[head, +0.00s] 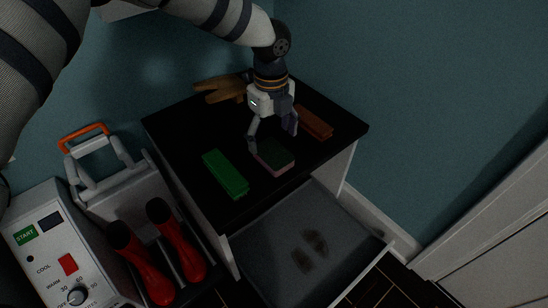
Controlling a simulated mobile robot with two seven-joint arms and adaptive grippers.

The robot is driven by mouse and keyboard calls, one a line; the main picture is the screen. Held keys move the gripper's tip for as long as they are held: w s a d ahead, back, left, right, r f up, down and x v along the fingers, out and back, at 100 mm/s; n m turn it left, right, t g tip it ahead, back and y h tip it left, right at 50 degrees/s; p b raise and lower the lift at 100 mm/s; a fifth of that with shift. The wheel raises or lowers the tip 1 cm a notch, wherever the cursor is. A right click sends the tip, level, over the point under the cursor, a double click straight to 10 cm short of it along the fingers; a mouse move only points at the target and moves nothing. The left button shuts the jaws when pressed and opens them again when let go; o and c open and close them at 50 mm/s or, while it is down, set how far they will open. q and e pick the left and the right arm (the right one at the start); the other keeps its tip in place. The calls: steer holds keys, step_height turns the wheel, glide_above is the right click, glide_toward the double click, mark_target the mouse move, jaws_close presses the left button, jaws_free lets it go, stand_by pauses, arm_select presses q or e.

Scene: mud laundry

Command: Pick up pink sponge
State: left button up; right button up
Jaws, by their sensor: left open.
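The pink sponge (278,158) lies on the black top of a cabinet (187,133), near its front edge. The left gripper is open and holds nothing. My right gripper is not in view.
A green brush or block (226,174) lies left of the sponge, and an orange-brown block (314,122) right of it. A brown glove-like thing (222,88) is behind. An open drawer (275,245) juts out below.

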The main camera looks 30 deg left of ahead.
mark_target(273, 152)
arm_select(q)
step_height(273, 152, down, 5)
steer(key=shift+w+d+r+b, duration=0.1)
steer(key=shift+d+b, duration=0.05)
steer(key=shift+b, duration=0.45)
steer(key=shift+r, duration=0.15)
steer(key=c, duration=0.9)
step_height(273, 152, up, 3)
steer(key=shift+w+f+p, duration=0.1)
steer(key=shift+p, duration=0.35)
steer(key=s+d+r+p, duration=0.5)
steer(key=s+r, duration=0.5)
steer(key=s, duration=0.2)
steer(key=shift+s+d, duration=0.4)
steer(key=shift+d, duration=0.15)
